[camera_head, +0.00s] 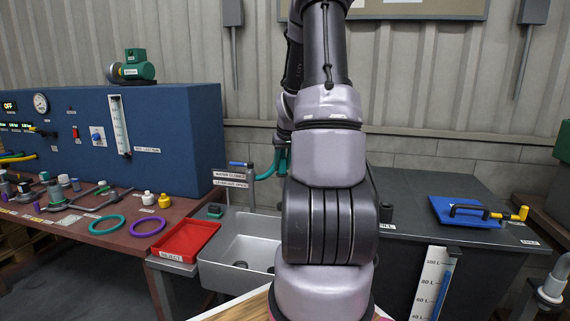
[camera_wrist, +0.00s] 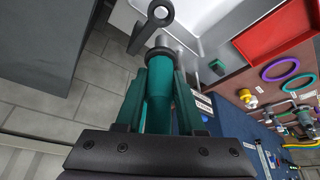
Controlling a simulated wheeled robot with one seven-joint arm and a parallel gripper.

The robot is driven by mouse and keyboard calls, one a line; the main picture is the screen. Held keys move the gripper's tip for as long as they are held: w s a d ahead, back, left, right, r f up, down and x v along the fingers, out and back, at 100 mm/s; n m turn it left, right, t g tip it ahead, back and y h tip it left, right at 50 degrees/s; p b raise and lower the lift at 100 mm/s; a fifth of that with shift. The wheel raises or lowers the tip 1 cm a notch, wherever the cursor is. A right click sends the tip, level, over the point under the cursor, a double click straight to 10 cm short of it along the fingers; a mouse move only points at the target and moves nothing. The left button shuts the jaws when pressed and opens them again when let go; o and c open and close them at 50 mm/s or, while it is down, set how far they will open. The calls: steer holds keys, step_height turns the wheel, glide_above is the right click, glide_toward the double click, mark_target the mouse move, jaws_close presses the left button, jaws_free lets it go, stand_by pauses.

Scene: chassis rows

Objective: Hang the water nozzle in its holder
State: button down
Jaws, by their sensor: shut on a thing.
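My gripper (camera_wrist: 158,100) shows in the wrist view with its two teal fingers shut around a teal cylinder with a dark collar, which I take for the water nozzle (camera_wrist: 158,80). Just beyond the collar is a grey ring on a short arm (camera_wrist: 160,13), which looks like the holder. I cannot tell whether the nozzle touches it. In the head view my arm hides most of the gripper. A teal part (camera_head: 275,159) shows left of my arm, beside a grey upright pipe (camera_head: 250,185) with a blue handle (camera_head: 238,164).
A grey sink (camera_head: 225,265) lies left of my arm, with a red tray (camera_head: 185,241) beside it. A brown bench (camera_head: 110,240) with rings and fittings is farther left. A dark tank (camera_head: 470,265) with a level scale stands right, with a blue plate (camera_head: 465,212) on top.

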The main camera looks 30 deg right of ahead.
mark_target(284, 172)
steer(key=shift+s+d, duration=0.1)
steer(key=shift+d, duration=0.2)
steer(key=shift+f, duration=0.3)
steer(key=shift+a+f, duration=0.1)
steer(key=shift+f, duration=1.7)
steer(key=shift+s+a, duration=0.1)
steer(key=shift+s, duration=0.15)
steer(key=shift+f, duration=0.1)
step_height(284, 172, down, 7)
steer(key=shift+c, duration=2.2)
jaws_free()
